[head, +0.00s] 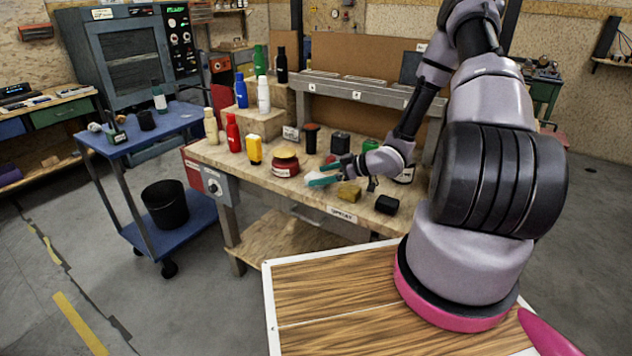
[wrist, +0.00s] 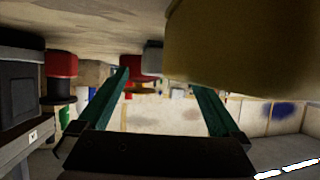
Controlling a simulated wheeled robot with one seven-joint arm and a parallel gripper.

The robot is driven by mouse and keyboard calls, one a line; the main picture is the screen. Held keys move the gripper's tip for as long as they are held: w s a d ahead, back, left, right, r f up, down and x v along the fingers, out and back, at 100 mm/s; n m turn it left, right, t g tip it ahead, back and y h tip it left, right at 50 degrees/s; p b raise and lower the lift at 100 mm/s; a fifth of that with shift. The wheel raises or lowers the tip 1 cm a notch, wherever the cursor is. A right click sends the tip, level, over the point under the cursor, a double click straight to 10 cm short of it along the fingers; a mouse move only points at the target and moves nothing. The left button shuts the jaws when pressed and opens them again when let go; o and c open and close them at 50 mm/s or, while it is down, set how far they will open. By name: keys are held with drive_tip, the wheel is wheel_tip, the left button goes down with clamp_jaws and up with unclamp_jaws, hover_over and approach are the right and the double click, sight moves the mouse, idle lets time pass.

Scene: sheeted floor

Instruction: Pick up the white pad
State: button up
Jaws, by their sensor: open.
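My gripper (head: 318,179) is open, with teal fingers, low over the front of the workbench; its fingers also show in the wrist view (wrist: 162,80). A small pale patch (head: 320,174) shows at the fingers in the head view. It may be the white pad, but the fingers partly hide it and I cannot tell whether it lies between them. No white pad is clear in the wrist view. A yellow-tan block (head: 349,191) sits close to the right of the fingers; it looms large in the wrist view (wrist: 240,50).
The workbench (head: 290,199) also holds a red jar (head: 285,165) left of my gripper, a yellow bottle (head: 254,149), a black box (head: 340,143) behind and a dark block (head: 387,204) at right. A blue cart (head: 160,125) stands to the left.

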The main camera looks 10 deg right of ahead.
drive_tip(key=shift+w+a+f, duration=0.2)
drive_tip(key=shift+w+a, duration=0.05)
drive_tip(key=shift+a, duration=0.1)
drive_tip(key=shift+c, duration=0.3)
clamp_jaws()
drive_tip(key=shift+r, duration=0.15)
